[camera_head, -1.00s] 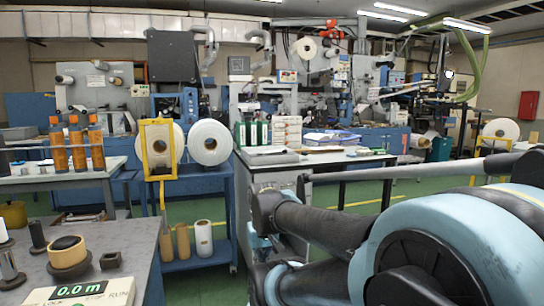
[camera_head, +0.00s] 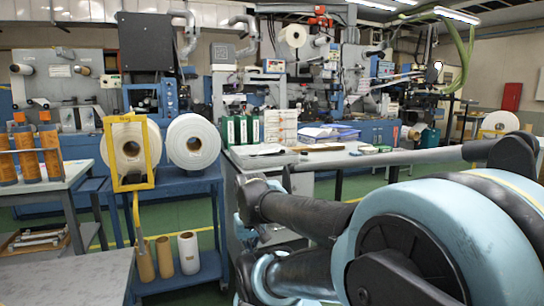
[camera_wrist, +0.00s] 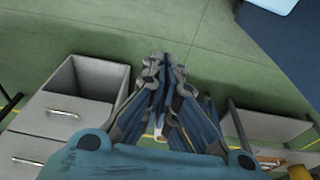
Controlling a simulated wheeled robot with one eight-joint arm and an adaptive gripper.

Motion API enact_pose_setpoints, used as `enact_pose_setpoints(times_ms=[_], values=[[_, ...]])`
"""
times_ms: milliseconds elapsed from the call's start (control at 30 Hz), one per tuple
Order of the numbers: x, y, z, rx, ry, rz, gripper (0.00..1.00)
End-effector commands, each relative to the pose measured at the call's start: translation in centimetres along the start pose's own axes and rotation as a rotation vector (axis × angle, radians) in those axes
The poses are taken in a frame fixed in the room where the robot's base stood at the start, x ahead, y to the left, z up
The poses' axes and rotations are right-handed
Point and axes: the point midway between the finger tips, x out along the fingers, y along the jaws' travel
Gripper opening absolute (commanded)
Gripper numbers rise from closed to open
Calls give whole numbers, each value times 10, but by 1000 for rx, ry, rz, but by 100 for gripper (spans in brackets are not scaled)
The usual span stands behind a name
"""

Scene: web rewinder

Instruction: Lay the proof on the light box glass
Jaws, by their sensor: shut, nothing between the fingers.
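My gripper (camera_wrist: 166,75) shows in the wrist view, its fingers together and empty above the green floor. In the head view my arm fills the lower right, and I cannot make out the gripper there. A white-topped table (camera_head: 345,157) stands in the middle of the head view. A flat grey slab (camera_head: 262,157) lies on its left part; I cannot tell whether it is the light box. Pale papers (camera_head: 318,133) lie by a blue tray (camera_head: 345,134) at the table's back. I cannot tell whether one of them is the proof.
A blue cart (camera_head: 190,186) with white rolls (camera_head: 193,142) and a yellow frame (camera_head: 133,184) stands left of the table. A grey bench (camera_head: 75,279) is at the lower left. In the wrist view an open grey drawer (camera_wrist: 104,76) is left of my gripper; clear green floor (camera_wrist: 110,28) lies beyond.

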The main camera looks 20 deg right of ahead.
Motion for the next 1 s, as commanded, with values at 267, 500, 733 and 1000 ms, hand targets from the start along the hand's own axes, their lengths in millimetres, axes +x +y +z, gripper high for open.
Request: enact_pose_setpoints(times_ms=[267,500,733,1000], values=[[0,0,0,0,0,0,0],[-9,-8,-12,9,66,-35,0],[-34,-43,-115,82,335,-206,0],[-92,-62,-254,276,717,-421,0]])
